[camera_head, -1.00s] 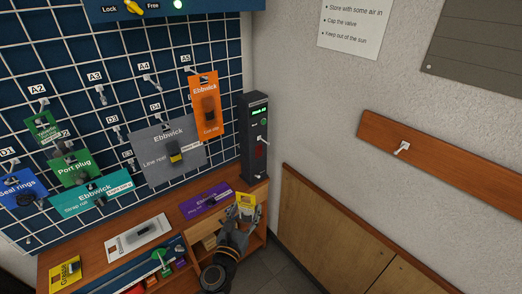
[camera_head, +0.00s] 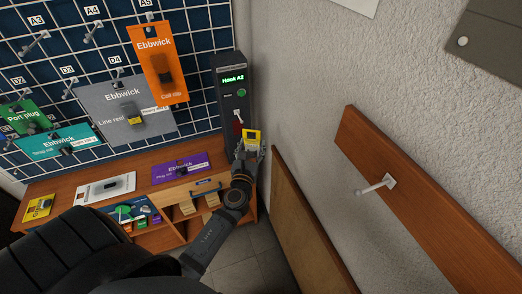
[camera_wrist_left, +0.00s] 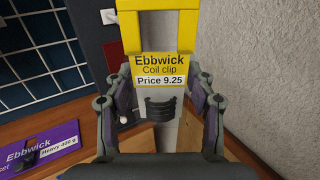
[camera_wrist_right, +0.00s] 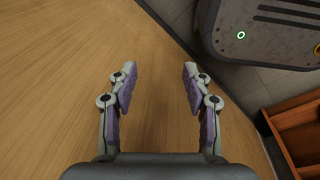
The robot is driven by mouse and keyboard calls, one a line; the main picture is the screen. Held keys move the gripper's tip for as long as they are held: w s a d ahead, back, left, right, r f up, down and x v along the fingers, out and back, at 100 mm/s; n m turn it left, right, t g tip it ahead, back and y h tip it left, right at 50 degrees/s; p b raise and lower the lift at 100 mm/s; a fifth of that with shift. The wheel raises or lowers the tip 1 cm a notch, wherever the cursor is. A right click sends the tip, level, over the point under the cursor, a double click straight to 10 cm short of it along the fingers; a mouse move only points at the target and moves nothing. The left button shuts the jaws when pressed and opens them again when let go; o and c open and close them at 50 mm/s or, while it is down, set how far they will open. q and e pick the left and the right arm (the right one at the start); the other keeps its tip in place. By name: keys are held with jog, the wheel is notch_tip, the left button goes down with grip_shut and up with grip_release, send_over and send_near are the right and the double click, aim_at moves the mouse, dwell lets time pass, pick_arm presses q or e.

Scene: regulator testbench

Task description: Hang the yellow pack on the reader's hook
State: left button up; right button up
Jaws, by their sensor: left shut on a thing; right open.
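The yellow pack (camera_head: 252,137) is held in my left gripper (camera_head: 243,160), in front of the reader's lower part in the head view. In the left wrist view the pack (camera_wrist_left: 160,68) reads "Ebbwick Coil clip Price 9.25", with the gripper's fingers (camera_wrist_left: 160,105) on either side. The reader (camera_head: 229,85) is a dark upright post with a green "Hook A2" display. Its pale hook (camera_head: 239,117) sticks out just above the pack and looks empty. I cannot tell the depth gap between pack and hook. My right gripper (camera_wrist_right: 157,85) is open and empty in the right wrist view.
A gridded board (camera_head: 70,65) with hanging packs stands left of the reader. A purple pack (camera_head: 181,168) lies on the wooden bench (camera_head: 70,188). A wall rail (camera_head: 440,200) with a white hook is at the right. The wall is close beside the reader.

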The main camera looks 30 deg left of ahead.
pick_arm(q)
jog(key=shift+s+a+r, duration=0.15)
jog(key=shift+s+a, duration=0.15)
jog(key=shift+a, duration=0.35)
jog(key=shift+w+a, duration=0.3)
jog(key=shift+w, duration=0.3)
jog(key=shift+w+a, duration=0.2)
jog(key=shift+w, duration=0.05)
jog(key=shift+w+a+f, duration=0.15)
jog(key=shift+a+f, duration=0.05)
jog(key=shift+w+a, duration=0.15)
jog(key=shift+a, duration=0.15)
jog(key=shift+w+a+f+b, duration=0.25)
jog(key=shift+w+a+b, duration=0.2)
jog(key=shift+w+a, duration=0.7)
jog(key=shift+w+a+f+b, duration=0.25)
jog(key=shift+w+a+b, duration=0.2)
jog(key=shift+w+a, duration=0.65)
pick_arm(e)
jog(key=shift+s+a+f, duration=0.7)
jog(key=shift+s+f, duration=0.15)
jog(key=shift+f, duration=0.05)
